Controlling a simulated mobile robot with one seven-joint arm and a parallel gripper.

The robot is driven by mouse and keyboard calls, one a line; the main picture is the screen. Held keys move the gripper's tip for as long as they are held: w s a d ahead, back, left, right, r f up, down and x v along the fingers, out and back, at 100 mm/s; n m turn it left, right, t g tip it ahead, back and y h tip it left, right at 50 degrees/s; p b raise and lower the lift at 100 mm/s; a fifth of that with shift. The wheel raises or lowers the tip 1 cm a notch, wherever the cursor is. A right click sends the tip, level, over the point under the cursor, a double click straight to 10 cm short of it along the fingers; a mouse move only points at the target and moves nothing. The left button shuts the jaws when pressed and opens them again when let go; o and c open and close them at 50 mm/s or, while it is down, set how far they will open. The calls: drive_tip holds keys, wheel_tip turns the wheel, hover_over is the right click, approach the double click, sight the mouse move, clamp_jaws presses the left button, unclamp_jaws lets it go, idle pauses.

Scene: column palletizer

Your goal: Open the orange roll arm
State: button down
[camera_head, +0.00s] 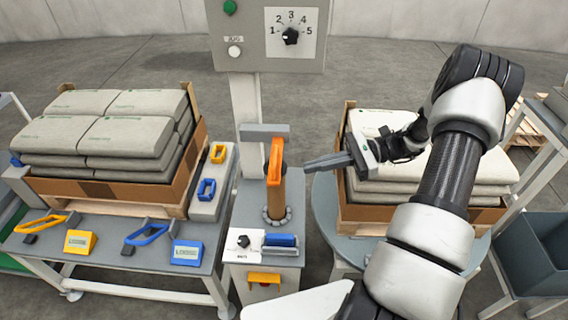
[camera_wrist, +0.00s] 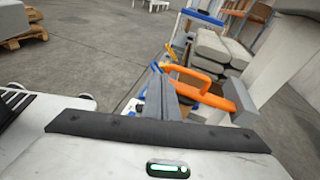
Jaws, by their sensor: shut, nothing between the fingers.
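The orange roll arm (camera_head: 275,163) stands upright on top of the machine post in the middle of the head view, above a brown roll (camera_head: 276,202). In the wrist view the orange arm (camera_wrist: 196,86) lies just beyond my fingers. My gripper (camera_head: 308,167) is shut and empty, to the right of the orange arm, its fingers pointing left towards it. A small gap appears to show between the fingertips and the arm in the head view; I cannot tell the depth between them. In the wrist view my gripper (camera_wrist: 168,84) covers part of the machine.
A control panel (camera_head: 268,40) with a dial rises behind the post. A pallet of grey bags (camera_head: 105,130) stands left, behind a table (camera_head: 100,262) with blue and yellow items. More bags (camera_head: 380,122) sit on a round turntable (camera_head: 325,200) right, beneath my arm.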

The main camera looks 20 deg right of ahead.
sight(276, 152)
drive_tip(key=w+d+f+m+t+y, duration=0.2)
drive_tip(key=w+d+f+m+t, duration=0.1)
drive_tip(key=f+t, duration=0.1)
drive_tip(key=b+x, duration=0.1)
drive_tip(key=x, duration=0.8)
drive_tip(key=shift+a+f+m, duration=0.25)
drive_tip(key=shift+a+m, duration=0.05)
drive_tip(key=shift+a, duration=0.05)
drive_tip(key=shift+w, duration=0.1)
